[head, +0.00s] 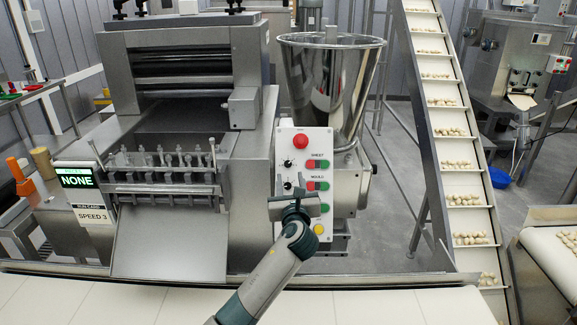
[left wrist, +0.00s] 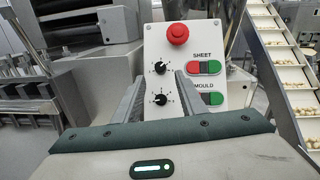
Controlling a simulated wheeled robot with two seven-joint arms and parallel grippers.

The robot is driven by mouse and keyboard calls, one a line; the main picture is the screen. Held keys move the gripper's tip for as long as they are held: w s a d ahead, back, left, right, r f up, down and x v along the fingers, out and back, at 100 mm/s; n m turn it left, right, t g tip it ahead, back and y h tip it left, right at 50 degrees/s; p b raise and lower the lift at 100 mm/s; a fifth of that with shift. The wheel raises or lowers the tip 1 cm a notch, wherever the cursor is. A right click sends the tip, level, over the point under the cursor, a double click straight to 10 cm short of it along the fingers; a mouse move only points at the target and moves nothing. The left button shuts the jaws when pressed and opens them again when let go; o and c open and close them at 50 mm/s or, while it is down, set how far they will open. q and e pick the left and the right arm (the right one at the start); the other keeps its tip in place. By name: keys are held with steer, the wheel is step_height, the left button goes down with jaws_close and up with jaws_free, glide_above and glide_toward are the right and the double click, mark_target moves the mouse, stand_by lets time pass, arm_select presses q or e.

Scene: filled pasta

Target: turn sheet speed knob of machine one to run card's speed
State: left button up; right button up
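Machine one's white control panel (head: 305,215) has a red round button at its top. The black sheet knob (head: 288,163) is beside the red and green SHEET buttons; it also shows in the left wrist view (left wrist: 160,68). A second black knob (left wrist: 160,100) sits below it, by the MOULD buttons. I cannot read either knob's setting. The run card (head: 94,216) reads SPEED 3. My left gripper (head: 295,192) is in front of the panel, below the sheet knob. In the wrist view its fingers (left wrist: 160,82) are apart with nothing held. My right gripper is out of view.
A green display (head: 76,181) above the run card reads NONE. A steel hopper (head: 330,80) stands behind the panel. A conveyor (head: 445,120) with pasta pieces rises at the right. A pale belt (head: 370,305) runs along the front.

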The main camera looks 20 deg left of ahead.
mark_target(288, 164)
arm_select(q)
steer(key=p+x, duration=0.1)
steer(key=x, duration=0.6)
steer(key=shift+w+a, duration=0.1)
steer(key=shift+w, duration=0.15)
jaws_close()
